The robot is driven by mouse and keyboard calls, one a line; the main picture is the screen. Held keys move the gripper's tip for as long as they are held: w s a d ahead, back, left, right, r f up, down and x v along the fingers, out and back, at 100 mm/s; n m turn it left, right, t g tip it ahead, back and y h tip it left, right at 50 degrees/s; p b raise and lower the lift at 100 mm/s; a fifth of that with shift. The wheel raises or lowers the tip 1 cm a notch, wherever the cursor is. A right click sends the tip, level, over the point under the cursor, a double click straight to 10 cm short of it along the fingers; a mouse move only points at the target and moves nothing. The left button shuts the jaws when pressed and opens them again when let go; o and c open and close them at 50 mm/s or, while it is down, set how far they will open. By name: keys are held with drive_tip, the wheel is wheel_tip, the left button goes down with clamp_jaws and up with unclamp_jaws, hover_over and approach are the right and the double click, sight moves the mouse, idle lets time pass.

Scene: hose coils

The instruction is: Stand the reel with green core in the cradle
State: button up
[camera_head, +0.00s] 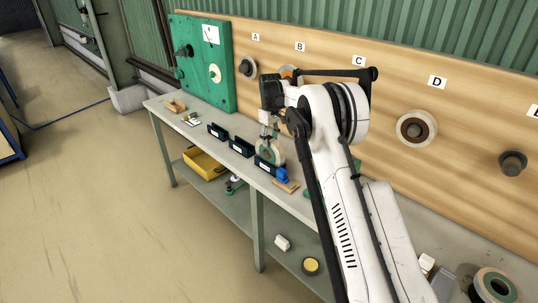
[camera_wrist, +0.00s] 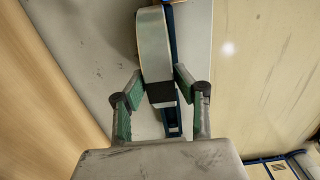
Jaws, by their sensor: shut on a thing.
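A pale reel (camera_head: 277,151) with a greenish core stands upright on edge at the third dark blue cradle (camera_head: 262,171) on the bench. My gripper (camera_head: 268,138) comes down from above and is shut on this reel. In the wrist view the reel (camera_wrist: 154,45) is seen edge-on, with the fingers of my gripper (camera_wrist: 160,82) on both sides of its near end. Part of the blue cradle (camera_wrist: 173,122) shows under and beside it. I cannot tell whether the reel rests fully in the cradle or is just above it.
Two other dark cradles, one at the left (camera_head: 217,131) and one in the middle (camera_head: 241,147), stand in the same row. A wooden board (camera_head: 450,110) with lettered pegs rises behind. Another reel (camera_head: 496,287) lies at the lower right. A yellow bin (camera_head: 203,164) sits on the lower shelf.

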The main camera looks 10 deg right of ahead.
drive_tip(key=shift+r, duration=0.1)
clamp_jaws()
drive_tip(key=shift+r, duration=0.7)
idle(0.4)
drive_tip(key=shift+r+p, duration=0.85)
drive_tip(key=shift+r, duration=1.45)
